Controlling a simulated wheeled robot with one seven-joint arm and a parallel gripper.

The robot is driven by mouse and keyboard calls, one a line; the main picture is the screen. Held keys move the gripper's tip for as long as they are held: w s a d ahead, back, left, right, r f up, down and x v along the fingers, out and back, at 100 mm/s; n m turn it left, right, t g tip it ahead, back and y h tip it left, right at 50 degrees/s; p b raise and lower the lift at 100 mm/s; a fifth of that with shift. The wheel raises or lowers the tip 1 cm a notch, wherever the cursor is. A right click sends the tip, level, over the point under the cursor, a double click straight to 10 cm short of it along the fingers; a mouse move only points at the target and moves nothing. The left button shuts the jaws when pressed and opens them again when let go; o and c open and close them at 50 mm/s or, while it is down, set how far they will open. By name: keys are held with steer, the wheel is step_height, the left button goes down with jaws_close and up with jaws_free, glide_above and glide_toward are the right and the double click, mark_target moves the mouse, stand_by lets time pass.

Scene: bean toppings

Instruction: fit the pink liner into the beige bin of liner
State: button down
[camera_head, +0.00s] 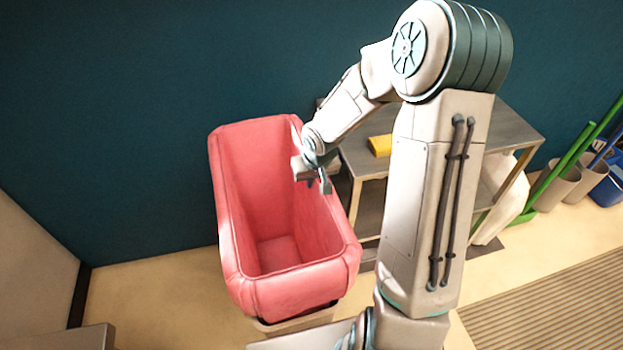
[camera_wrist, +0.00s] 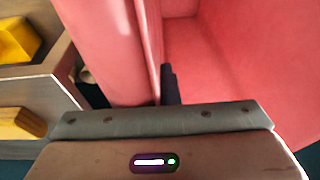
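The pink liner (camera_head: 228,205) lines the tall beige bin (camera_head: 300,322) and folds over its rim. Its inside is open and empty down to the floor of the bin. Only a low strip of the beige bin shows beneath the liner's front fold. My gripper (camera_head: 314,181) is at the right-hand rim of the liner, pointing down. In the wrist view the pink liner (camera_wrist: 225,60) fills the upper right, and one dark fingertip shows beside its rim. The other finger is not clear, so I cannot tell whether the gripper holds the rim.
A grey-topped table (camera_head: 515,128) with a yellow block (camera_head: 380,145) stands right of the bin. Beyond it are beige bins (camera_head: 560,185), green poles and a blue container (camera_head: 608,188). A dark wall is behind. A striped mat (camera_head: 560,300) lies front right.

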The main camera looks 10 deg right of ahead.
mark_target(318, 204)
step_height(318, 204, down, 19)
steer(key=b, duration=1.6)
steer(key=c, duration=1.6)
jaws_free()
steer(key=p+v, duration=0.4)
steer(key=v, duration=1)
steer(key=shift+w+p, duration=0.1)
steer(key=shift+p, duration=0.25)
